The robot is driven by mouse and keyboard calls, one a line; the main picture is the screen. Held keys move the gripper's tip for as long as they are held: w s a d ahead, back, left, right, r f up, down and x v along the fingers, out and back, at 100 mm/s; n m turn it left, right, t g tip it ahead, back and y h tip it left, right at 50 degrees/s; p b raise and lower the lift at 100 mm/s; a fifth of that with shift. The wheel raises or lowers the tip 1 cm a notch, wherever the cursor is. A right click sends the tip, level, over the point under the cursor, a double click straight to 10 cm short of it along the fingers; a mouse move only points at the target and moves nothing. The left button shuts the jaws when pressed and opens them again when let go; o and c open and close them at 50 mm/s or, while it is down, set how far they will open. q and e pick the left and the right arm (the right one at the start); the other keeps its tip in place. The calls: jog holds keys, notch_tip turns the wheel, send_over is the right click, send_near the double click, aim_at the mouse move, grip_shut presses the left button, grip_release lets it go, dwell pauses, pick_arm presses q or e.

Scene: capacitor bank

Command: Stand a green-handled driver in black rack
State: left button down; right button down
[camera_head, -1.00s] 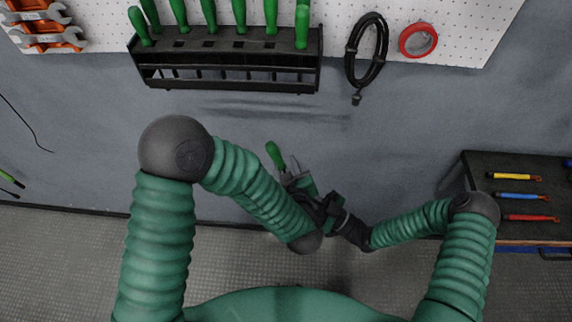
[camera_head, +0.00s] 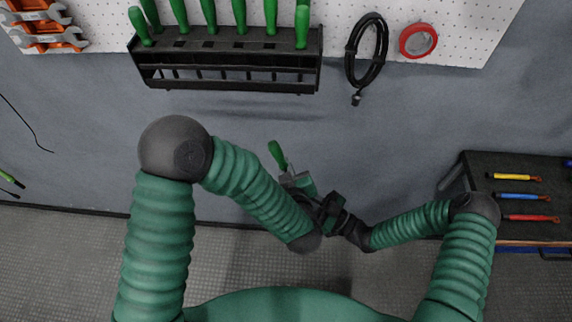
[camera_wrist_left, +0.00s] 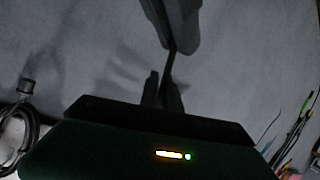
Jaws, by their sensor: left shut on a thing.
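The black rack (camera_head: 230,59) hangs on the pegboard at the top of the head view, with several green-handled drivers (camera_head: 302,26) standing in it. Another green-handled driver (camera_head: 277,153) is held low in front of the wall, below the rack, handle up and slightly tilted. My left gripper (camera_head: 288,178) is shut on its lower part. In the left wrist view the fingers (camera_wrist_left: 162,92) close around the thin shaft, and the handle (camera_wrist_left: 174,25) looks dark beyond them. My right gripper (camera_head: 328,207) is close beside the left hand; its fingers are hidden among dark parts.
A black cable coil (camera_head: 366,50) and a red tape roll (camera_head: 418,40) hang right of the rack. A dark bench (camera_head: 480,170) with coloured tools stands at right. The wall between hands and rack is clear.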

jog(key=shift+s+a, duration=0.2)
jog(key=shift+a, duration=0.05)
dwell(0.5)
jog(key=c, duration=1.7)
grip_release()
jog(key=shift+c, duration=0.2)
jog(key=shift+o, duration=1.5)
jog(key=shift+w+d, duration=0.1)
jog(key=shift+d, duration=0.1)
